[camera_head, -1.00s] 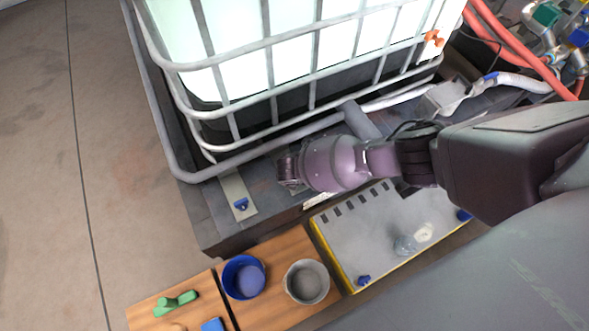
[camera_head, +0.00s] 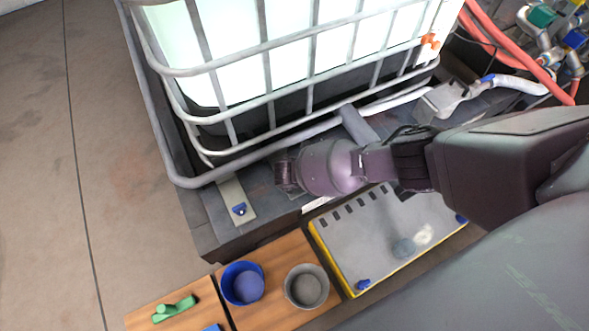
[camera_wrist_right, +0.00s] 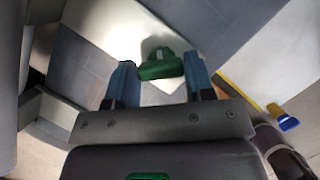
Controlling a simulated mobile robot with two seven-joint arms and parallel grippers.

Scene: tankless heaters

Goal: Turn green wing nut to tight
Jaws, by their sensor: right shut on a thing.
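The green wing nut (camera_wrist_right: 160,66) shows in the right wrist view, on a pale plate (camera_wrist_right: 152,92). In the head view my right gripper (camera_head: 284,174) reaches in from the right, low over the dark base beside the caged tank. The wing nut is hidden there behind my gripper. My left gripper is not in view.
The caged white tank (camera_head: 290,60) stands just behind my right gripper. A plate with a blue wing nut (camera_head: 239,209) lies to the left. A blue bowl (camera_head: 242,283), a grey bowl (camera_head: 307,287) and a yellow-edged grey panel (camera_head: 375,235) are in front.

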